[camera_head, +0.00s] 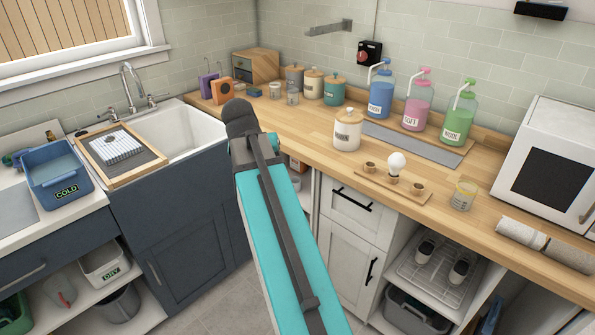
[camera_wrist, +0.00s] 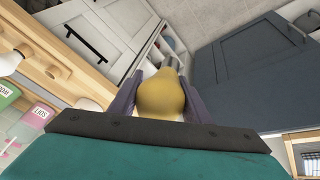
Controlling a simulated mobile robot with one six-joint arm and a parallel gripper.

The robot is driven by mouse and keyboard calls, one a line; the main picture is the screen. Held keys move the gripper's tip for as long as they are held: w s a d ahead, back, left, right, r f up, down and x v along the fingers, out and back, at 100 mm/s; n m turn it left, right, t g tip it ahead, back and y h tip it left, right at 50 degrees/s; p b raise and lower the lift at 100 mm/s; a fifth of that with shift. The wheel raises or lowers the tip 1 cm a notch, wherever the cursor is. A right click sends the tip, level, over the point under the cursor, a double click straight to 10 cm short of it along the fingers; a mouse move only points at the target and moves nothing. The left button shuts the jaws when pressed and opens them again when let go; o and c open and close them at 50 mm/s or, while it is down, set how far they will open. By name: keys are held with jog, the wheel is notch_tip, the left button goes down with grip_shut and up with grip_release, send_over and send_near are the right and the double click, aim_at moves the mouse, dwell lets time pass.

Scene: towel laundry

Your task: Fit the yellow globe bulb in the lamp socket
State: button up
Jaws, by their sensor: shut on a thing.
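My gripper is shut on the yellow globe bulb (camera_wrist: 161,98) in the wrist view, with one dark finger on each side (camera_wrist: 160,84). In the head view my arm hides the gripper and the bulb. On the counter a wooden board (camera_head: 381,184) holds a white globe bulb (camera_head: 397,163) in its middle, between two empty round wooden holders (camera_head: 370,167) (camera_head: 418,189). A grey arm (camera_head: 329,27) sticks out from the back wall; I cannot tell whether it carries the lamp socket.
Pump bottles (camera_head: 417,105) line the back near a microwave (camera_head: 548,165). A red button box (camera_head: 369,53) is on the wall. A sink (camera_head: 184,134) lies left.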

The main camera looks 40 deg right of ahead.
jog(key=w+a+n+t+y, duration=0.1)
jog(key=w+a+n, duration=0.3)
jog(key=a, duration=1.1)
jog(key=w+a+n+t+y, duration=0.1)
jog(key=w+a+n, duration=0.3)
jog(key=a, duration=1.2)
jog(key=w, duration=0.4)
jog(key=shift+t, duration=0.4)
jog(key=shift+s+r, duration=0.1)
jog(key=shift+s, duration=0.05)
